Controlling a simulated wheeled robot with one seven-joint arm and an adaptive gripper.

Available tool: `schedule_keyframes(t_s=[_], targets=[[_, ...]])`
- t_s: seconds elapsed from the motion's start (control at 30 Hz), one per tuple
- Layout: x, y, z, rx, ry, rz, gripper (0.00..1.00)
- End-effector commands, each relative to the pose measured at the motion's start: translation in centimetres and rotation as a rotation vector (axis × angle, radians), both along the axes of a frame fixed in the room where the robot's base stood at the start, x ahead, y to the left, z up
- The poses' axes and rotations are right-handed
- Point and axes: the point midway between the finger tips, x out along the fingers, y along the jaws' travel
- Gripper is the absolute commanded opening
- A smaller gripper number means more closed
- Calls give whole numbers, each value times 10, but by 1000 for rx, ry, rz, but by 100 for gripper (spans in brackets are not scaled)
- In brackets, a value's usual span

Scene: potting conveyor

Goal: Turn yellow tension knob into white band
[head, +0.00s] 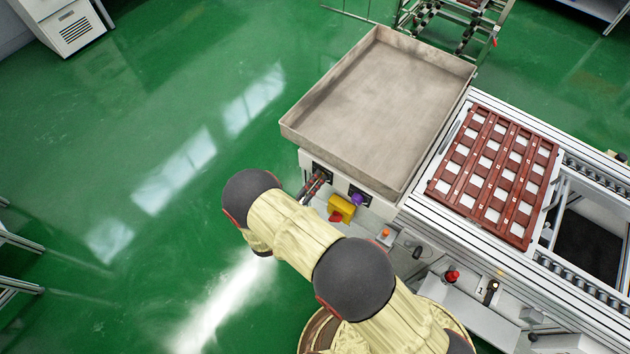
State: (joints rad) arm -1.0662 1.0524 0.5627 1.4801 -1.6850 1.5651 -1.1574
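My gripper (316,180) is small and partly hidden behind my arm. Its dark fingers reach a dark square plate at the left of the conveyor's end panel, below the metal tray. I cannot tell whether the fingers are open or shut, or whether they touch anything. No yellow tension knob shows clearly; anything on that plate is covered by the fingers. No white band can be made out. A purple knob (357,199) sits on a second dark plate to the right.
A yellow box (342,206) with a red part sits close below the purple knob. A grey metal tray (375,100) overhangs the panel. A brown pot rack (495,175) lies on the conveyor. A red button (452,275) is lower right. Green floor (150,130) is clear at left.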

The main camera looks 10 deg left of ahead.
Motion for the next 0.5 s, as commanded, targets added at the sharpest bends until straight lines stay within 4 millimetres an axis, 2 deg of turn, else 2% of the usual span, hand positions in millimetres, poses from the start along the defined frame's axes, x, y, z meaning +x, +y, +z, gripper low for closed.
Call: schedule_keyframes(t_s=[0.17, 0.5], targets=[[0, -1, 0, -1, 0, -1, 48], [-3, 0, 0, -2, 0, -1, 48]])
